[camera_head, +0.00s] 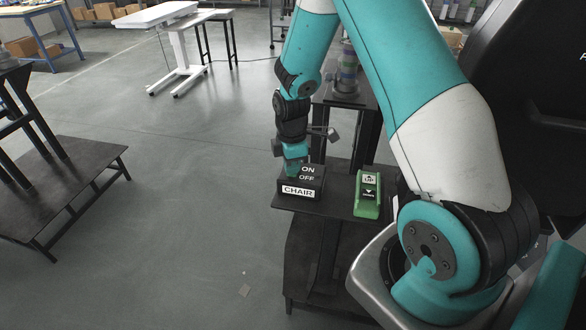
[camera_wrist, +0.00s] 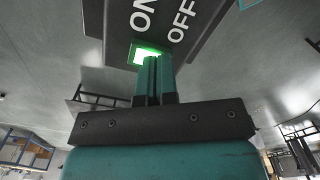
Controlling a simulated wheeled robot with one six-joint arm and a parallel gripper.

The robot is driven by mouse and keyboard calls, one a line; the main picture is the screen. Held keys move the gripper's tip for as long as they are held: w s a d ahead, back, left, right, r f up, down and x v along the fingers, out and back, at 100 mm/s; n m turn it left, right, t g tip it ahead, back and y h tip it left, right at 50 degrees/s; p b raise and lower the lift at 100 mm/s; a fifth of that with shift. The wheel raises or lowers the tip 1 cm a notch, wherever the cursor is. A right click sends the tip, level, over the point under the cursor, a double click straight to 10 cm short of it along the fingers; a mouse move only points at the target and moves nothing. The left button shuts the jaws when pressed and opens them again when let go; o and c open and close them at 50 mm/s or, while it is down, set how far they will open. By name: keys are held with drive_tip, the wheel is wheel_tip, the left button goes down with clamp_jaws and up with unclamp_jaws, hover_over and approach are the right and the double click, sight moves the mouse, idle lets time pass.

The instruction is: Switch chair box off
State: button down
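The chair box (camera_head: 302,183) is a black box with ON and OFF on its top and a white CHAIR label on its front. It sits at the left of a dark shelf. In the wrist view the box (camera_wrist: 172,35) fills the top, with a lit green button (camera_wrist: 147,50) by the word ON. My gripper (camera_wrist: 153,65) is shut and empty, its two teal fingers together, tips over the lower part of the green button. I cannot tell whether they touch it. No button by OFF shows clearly.
A green control box (camera_head: 368,194) with UP and a down arrow stands right of the chair box on the same shelf (camera_head: 336,204). A dark low platform (camera_head: 70,185) is at the left. A white lift table (camera_head: 150,17) stands behind.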

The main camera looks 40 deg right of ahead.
drive_tip(key=shift+r, duration=0.1)
wheel_tip(320, 180, up, 7)
drive_tip(key=p, duration=0.6)
idle(0.6)
drive_tip(key=s+a+r+m+y, duration=0.1)
drive_tip(key=s+a+r+m, duration=0.15)
drive_tip(key=a+r, duration=0.45)
drive_tip(key=s+a+r+m+y, duration=0.1)
drive_tip(key=s+a+r, duration=0.3)
drive_tip(key=a+r, duration=0.35)
drive_tip(key=s+a+r+m+y, duration=0.1)
drive_tip(key=s+a+r, duration=0.3)
drive_tip(key=s, duration=0.4)
drive_tip(key=s+a+r+m+y, duration=0.1)
drive_tip(key=s+a+r+m, duration=0.1)
drive_tip(key=s+a+r, duration=0.2)
drive_tip(key=s, duration=0.3)
drive_tip(key=shift+s, duration=0.4)
